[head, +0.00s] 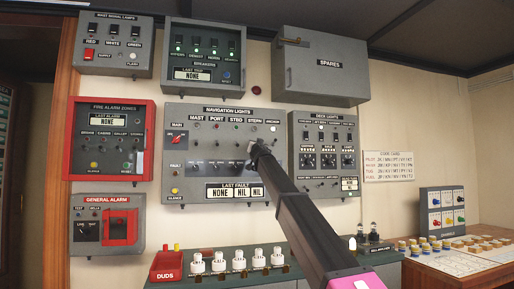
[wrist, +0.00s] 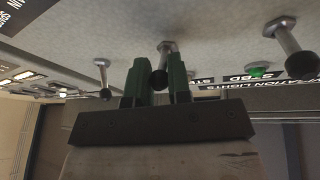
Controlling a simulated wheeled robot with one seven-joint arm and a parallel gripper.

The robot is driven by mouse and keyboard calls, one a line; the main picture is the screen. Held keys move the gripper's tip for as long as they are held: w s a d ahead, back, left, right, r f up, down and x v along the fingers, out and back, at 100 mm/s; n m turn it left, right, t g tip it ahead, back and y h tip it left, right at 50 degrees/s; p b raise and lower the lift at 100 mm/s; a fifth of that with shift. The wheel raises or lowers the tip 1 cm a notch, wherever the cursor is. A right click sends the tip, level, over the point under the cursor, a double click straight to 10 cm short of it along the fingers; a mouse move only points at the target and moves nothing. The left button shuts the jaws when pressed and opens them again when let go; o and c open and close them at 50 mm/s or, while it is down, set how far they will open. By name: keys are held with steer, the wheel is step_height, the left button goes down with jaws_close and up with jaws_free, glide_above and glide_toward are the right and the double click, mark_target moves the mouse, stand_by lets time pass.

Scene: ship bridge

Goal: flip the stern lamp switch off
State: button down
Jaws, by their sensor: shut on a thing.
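The navigation lights panel (head: 177,155) is a grey box on the wall, with a row of lamps above a row of toggle switches. My gripper (head: 255,156) is at this panel, below the STERN label, and covers the stern switch in the head view. In the wrist view, the stern lamp switch (wrist: 167,50) is a metal lever with a dark knob, between the two green fingers of my gripper (wrist: 159,82). The gripper is shut on it. Whether the lever is up or down is hard to tell.
A green lamp (wrist: 258,71) sits by the STBD label. The deck lights panel (head: 299,181) is to the right, the breaker box (head: 172,85) above.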

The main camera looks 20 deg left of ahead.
steer(key=c, duration=1.1)
jaws_free()
steer(key=shift+o, duration=0.2)
steer(key=v, duration=1)
steer(key=shift+s, duration=0.35)
steer(key=shift+d+f, duration=0.15)
